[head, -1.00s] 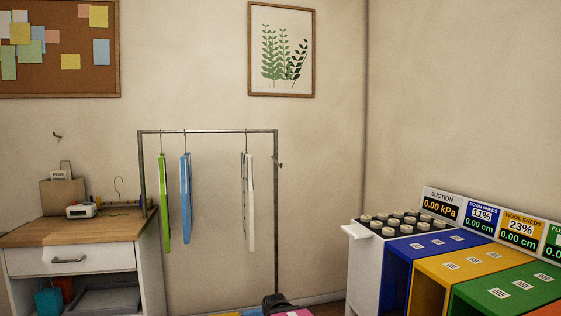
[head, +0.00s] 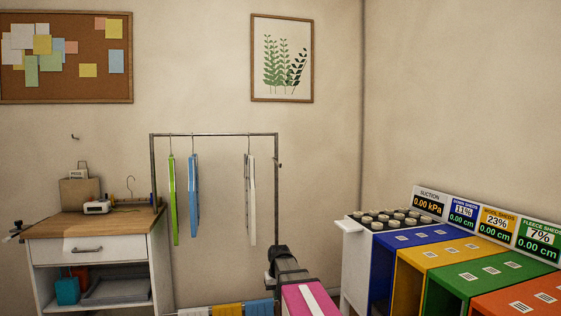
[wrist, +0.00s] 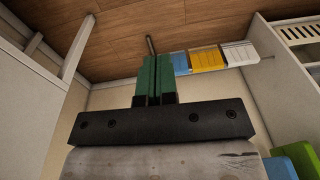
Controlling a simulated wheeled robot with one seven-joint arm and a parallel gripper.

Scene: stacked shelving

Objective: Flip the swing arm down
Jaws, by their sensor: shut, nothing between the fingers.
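No part is clearly recognisable as the swing arm. A thin dark rod (wrist: 151,45) shows in the wrist view just beyond my fingertips; I cannot tell whether it belongs to the swing arm or whether they touch. My gripper (wrist: 155,62) has green fingers pressed together with nothing between them. In the head view my gripper cannot be made out. A small dark fitting (head: 280,165) sits on the right post of the clothes rack (head: 276,200). A black part (head: 15,234) sticks out at the desk's left edge.
A desk (head: 90,225) stands left. Colour-topped bins (head: 430,252) stand right, with display panels behind. A black fixture (head: 280,255) and a pink, white-striped box (head: 305,298) stand low in the middle.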

